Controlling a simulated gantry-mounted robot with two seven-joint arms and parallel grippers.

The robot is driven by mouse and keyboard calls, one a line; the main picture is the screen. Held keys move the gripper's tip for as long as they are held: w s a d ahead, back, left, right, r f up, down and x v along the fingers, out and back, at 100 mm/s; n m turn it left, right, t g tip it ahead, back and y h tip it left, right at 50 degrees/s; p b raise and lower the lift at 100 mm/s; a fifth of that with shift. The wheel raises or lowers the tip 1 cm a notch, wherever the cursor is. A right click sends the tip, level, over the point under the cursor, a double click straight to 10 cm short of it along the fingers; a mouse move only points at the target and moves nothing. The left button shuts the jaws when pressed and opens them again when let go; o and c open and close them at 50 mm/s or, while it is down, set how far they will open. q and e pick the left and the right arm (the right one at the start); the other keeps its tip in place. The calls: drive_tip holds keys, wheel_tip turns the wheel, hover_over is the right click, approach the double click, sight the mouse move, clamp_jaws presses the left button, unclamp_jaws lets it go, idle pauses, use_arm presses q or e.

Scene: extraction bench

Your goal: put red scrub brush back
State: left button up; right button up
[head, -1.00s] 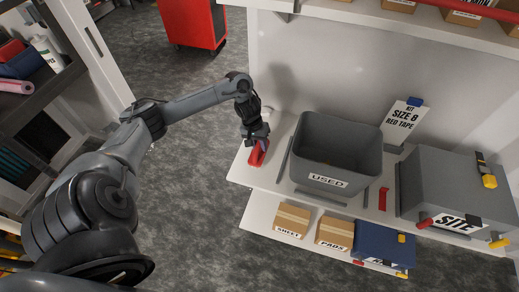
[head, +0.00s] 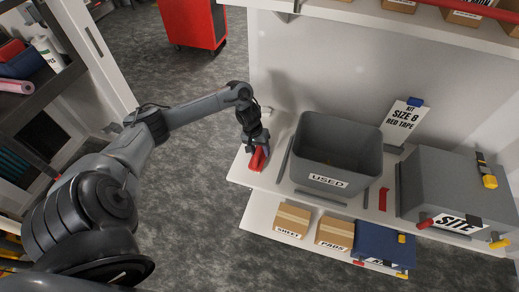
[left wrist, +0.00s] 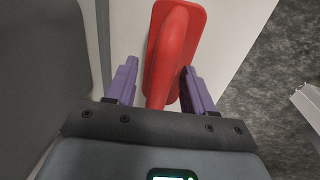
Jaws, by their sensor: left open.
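The red scrub brush (head: 258,160) lies on the left end of the white bench shelf (head: 270,181), left of the grey USED bin. In the left wrist view the brush (left wrist: 178,40) shows its flat red base and raised rounded handle. My left gripper (head: 257,146) is right above the brush. In the wrist view its purple fingers (left wrist: 160,88) are spread on either side of the handle, and gaps to it are hard to judge. The brush's far end is partly hidden by the gripper in the head view. My right gripper is out of view.
The grey USED bin (head: 330,180) stands just right of the brush, with a dark grey strip (head: 285,160) between them. A grey SITE case (head: 450,185) stands further right. Cartons (head: 292,219) and a blue case (head: 384,243) sit on the lower shelf.

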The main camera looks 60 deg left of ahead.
use_arm(q)
drive_tip(key=shift+r, duration=0.1)
drive_tip(key=p+v, duration=0.1)
drive_tip(key=v, duration=1.1)
